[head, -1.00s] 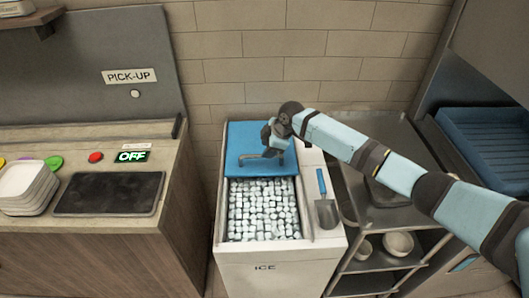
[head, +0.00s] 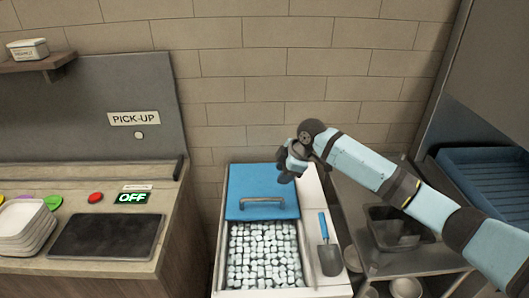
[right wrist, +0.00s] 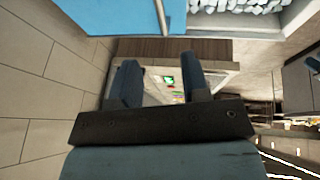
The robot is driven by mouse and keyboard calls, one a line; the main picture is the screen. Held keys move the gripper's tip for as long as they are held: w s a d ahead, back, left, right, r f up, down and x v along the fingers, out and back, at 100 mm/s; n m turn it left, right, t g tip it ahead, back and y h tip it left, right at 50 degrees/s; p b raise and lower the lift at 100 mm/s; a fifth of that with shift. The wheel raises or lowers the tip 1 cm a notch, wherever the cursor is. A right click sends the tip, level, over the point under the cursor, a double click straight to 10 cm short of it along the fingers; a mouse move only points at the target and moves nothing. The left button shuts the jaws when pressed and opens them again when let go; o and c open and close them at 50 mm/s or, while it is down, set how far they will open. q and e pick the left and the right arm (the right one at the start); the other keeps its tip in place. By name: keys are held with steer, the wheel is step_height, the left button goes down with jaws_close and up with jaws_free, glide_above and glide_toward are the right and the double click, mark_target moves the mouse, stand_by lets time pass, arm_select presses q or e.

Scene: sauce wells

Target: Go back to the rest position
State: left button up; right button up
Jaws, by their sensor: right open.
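My right gripper (head: 284,176) hangs in the air above the back right of the ice bin (head: 314,203) in the head view. In the right wrist view its two fingers (right wrist: 160,85) stand apart with nothing between them. The bin's blue lid (head: 248,184) with a grey handle covers the back part. White ice cubes (head: 264,254) show in the open front part. My left gripper is not in view.
A scoop with a blue handle (head: 323,228) lies on the bin's right ledge. A counter at left holds stacked white plates (head: 24,226), a dark pad (head: 106,236) and a red button (head: 95,197). A metal cart with a dark pan (head: 396,232) stands at right.

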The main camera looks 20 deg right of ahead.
steer(key=s+a+f+m+t+y+p, duration=0.1)
steer(key=s+a+f+m+t+p, duration=0.15)
steer(key=s+a+f, duration=0.65)
steer(key=s+f+m+t+p, duration=0.1)
steer(key=s+f+m, duration=0.1)
steer(key=s, duration=0.3)
steer(key=s+f+m+t+p, duration=0.1)
steer(key=s+f+m, duration=0.1)
steer(key=s, duration=0.4)
steer(key=s+a+f+m+t+p, duration=0.1)
steer(key=s+f+m+p, duration=0.1)
steer(key=s, duration=0.3)
steer(key=shift+s+m, duration=0.25)
steer(key=shift+s, duration=0.15)
steer(key=s+d+m+t+h+p, duration=0.1)
steer(key=s+d+m+t, duration=0.1)
steer(key=s, duration=0.8)
steer(key=shift+s+d+r+m+h+p, duration=0.35)
steer(key=shift+d+r+m, duration=0.1)
steer(key=shift+d+m, duration=0.15)
